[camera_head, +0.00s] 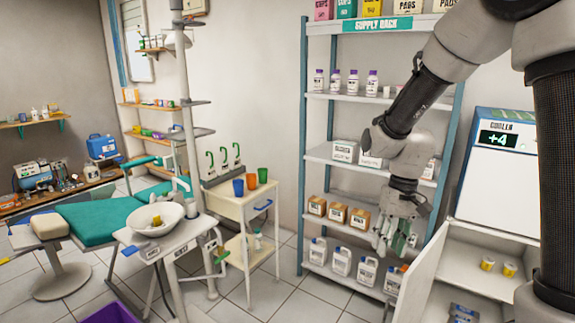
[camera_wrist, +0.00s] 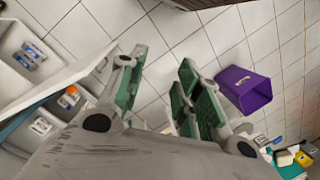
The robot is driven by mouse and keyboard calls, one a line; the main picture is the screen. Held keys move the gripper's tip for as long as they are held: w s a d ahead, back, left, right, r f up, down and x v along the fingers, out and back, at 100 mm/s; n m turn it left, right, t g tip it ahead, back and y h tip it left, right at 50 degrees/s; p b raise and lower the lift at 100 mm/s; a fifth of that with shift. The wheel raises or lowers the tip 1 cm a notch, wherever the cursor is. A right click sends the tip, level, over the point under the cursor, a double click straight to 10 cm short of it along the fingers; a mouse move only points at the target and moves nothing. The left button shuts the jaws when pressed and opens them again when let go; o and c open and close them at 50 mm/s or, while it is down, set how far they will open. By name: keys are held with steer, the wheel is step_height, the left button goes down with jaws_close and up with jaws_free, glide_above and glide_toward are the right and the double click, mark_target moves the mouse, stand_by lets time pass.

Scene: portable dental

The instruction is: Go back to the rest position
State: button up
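My gripper (camera_head: 396,243) hangs low at the right in the head view, fingers pointing down, in front of the supply rack (camera_head: 303,150). In the wrist view its two green-padded fingers (camera_wrist: 160,88) stand apart. Only tiled floor shows between them, so it is open and empty. My arm comes down from the upper right and hides part of the rack's right side. No marker for a rest position is visible.
An open cooler (camera_head: 502,170) stands close on the right, its door (camera_head: 418,270) swung out near my gripper. A white cart (camera_head: 240,208) and a basin stand (camera_head: 160,245) are left of centre. A purple bin (camera_wrist: 240,92) sits on the floor.

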steer(key=s+d+r+t, duration=0.3)
steer(key=s+d+r, duration=0.3)
steer(key=s+r, duration=0.2)
steer(key=s+d+r+m+t+h, duration=0.1)
steer(key=s+d+r+t, duration=0.2)
steer(key=s+d+r, duration=0.2)
steer(key=s+r, duration=0.3)
steer(key=shift+s+d+r, duration=0.2)
steer(key=shift+s+d, duration=0.15)
steer(key=shift+d, duration=0.1)
